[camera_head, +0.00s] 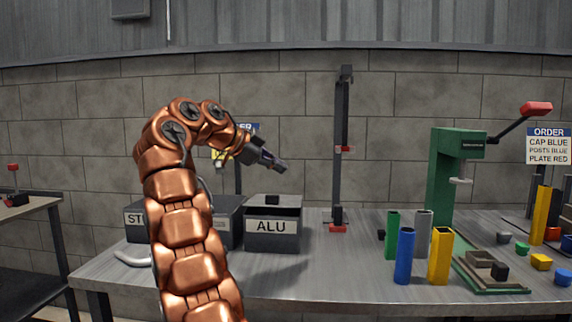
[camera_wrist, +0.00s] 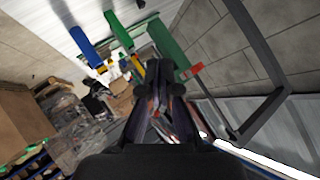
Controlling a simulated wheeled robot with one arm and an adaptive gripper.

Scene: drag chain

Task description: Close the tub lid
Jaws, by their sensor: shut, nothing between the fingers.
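A dark grey tub labelled ALU (camera_head: 287,242) stands on the bench just right of my arm. Its flat grey lid (camera_head: 290,202) shows on top with a small black knob; I cannot tell whether it sits fully down. My gripper (camera_head: 280,166) is shut and empty, held in the air above the ALU tub, pointing right and slightly down, apart from the lid. Its fingers also show in the wrist view (camera_wrist: 160,105). A second tub, labelled ST (camera_head: 134,220), is partly hidden behind my arm. The tubs are not clear in the wrist view.
A dark upright post (camera_head: 341,140) with red parts stands right of the ALU tub. Green, blue (camera_head: 404,256), grey and yellow posts stand further right, before a green press (camera_head: 442,180) with a red handle. The bench front below the ALU tub is clear.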

